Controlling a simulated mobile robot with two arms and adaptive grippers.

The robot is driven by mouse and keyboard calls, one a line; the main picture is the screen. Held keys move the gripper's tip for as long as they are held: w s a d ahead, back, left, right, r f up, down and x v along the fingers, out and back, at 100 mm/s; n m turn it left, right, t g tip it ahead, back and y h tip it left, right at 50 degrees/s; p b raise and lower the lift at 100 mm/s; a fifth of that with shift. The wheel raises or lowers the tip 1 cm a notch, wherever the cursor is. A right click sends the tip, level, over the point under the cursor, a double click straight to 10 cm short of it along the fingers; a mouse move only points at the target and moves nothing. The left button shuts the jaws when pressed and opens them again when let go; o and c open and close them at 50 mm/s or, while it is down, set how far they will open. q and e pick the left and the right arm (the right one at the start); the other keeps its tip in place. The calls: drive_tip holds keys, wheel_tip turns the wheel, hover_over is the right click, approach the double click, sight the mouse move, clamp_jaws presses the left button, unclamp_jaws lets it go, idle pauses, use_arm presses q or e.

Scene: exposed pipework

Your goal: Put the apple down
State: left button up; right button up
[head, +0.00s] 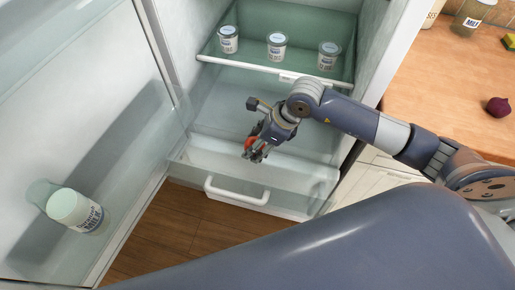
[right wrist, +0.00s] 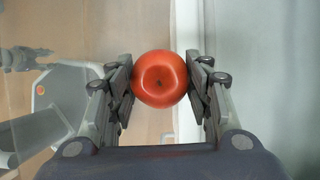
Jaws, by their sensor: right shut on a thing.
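A red apple (right wrist: 160,78) sits between the two fingers of my right gripper (right wrist: 159,85) in the right wrist view, with a finger pressed on each side. In the head view my right gripper (head: 256,152) is inside the open fridge, above the clear bottom drawer, and only a sliver of the apple (head: 250,142) shows past the fingers. The gripper points downward. The apple is held in the air, apart from the drawer as far as I can tell. My left gripper is not in view.
Several labelled cans, such as this one (head: 277,46), stand on the fridge's glass shelf (head: 250,66) above. The bottom drawer (head: 237,194) is pulled out. The open door at left holds a milk bottle (head: 78,210). A wooden counter (head: 440,75) with an onion (head: 498,106) is at right.

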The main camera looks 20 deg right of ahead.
drive_tip(key=shift+f, duration=2.55)
drive_tip(key=o, duration=1.1)
drive_tip(key=shift+r, duration=0.2)
drive_tip(key=v, duration=1.2)
drive_tip(key=shift+b, duration=0.4)
